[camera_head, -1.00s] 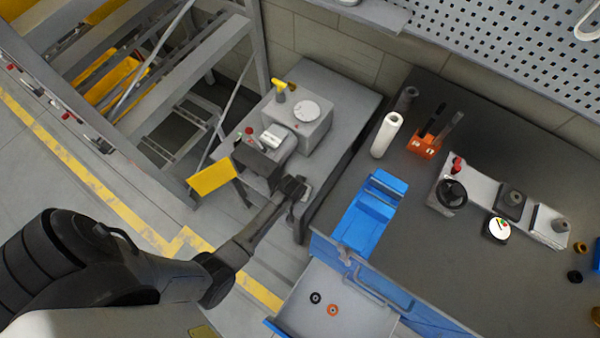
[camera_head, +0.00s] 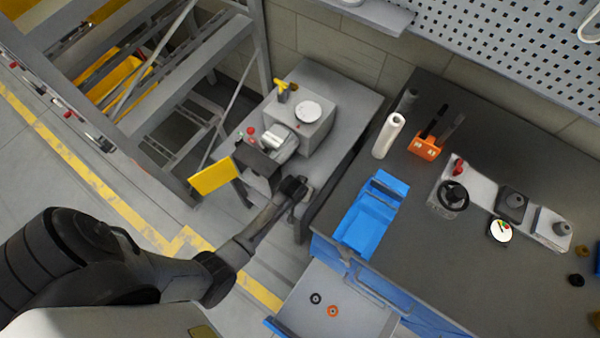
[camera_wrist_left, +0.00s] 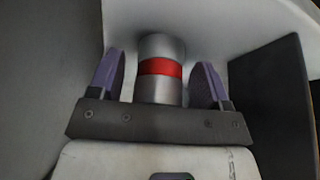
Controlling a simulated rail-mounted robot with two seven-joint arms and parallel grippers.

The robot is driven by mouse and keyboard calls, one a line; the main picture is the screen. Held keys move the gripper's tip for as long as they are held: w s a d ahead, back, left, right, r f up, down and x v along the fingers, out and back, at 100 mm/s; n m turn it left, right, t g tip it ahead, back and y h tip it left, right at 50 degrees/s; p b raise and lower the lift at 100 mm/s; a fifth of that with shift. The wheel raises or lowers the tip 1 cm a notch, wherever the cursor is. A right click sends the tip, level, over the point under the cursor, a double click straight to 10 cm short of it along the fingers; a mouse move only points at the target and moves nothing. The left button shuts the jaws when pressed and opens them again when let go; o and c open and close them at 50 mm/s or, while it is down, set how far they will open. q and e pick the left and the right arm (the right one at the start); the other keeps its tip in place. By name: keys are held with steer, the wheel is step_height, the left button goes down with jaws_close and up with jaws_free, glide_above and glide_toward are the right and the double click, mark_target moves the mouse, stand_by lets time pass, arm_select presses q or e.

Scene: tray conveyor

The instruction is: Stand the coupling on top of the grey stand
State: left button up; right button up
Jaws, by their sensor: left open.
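The coupling (camera_wrist_left: 161,75) is a silver cylinder with a red band in the left wrist view. My left gripper (camera_wrist_left: 163,82) is open, with one purple-grey finger on each side of the coupling and a small gap at both sides. The coupling's lower end is hidden behind the gripper's dark crossbar. In the head view my left arm reaches to the small side bench, where its hand (camera_head: 278,143) is hard to make out. I cannot tell the coupling there. A grey block (camera_head: 316,136) on that bench may be the grey stand; I cannot be sure. My right gripper is not in view.
A yellow panel (camera_head: 214,176) sticks out at the left. The dark workbench (camera_head: 400,240) at right holds a blue bin (camera_head: 361,232) and a white roll (camera_head: 388,136). Pale walls surround the coupling.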

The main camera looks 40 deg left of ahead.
arm_select(q)
steer(key=p+v, duration=0.4)
steer(key=v, duration=0.7)
steer(key=s+d+r+m+h, duration=0.1)
steer(key=s+d+r+m, duration=0.1)
steer(key=s+r, duration=0.5)
steer(key=s+d+r+m+g, duration=0.1)
steer(key=s+r+m, duration=0.3)
steer(key=s, duration=0.7)
step_height(320, 180, up, 3)
steer(key=shift+s+d+f+h, duration=0.1)
steer(key=shift+s+d+h, duration=0.15)
steer(key=shift+d+h, duration=0.25)
steer(key=shift+d, duration=0.1)
steer(key=shift+c, duration=0.2)
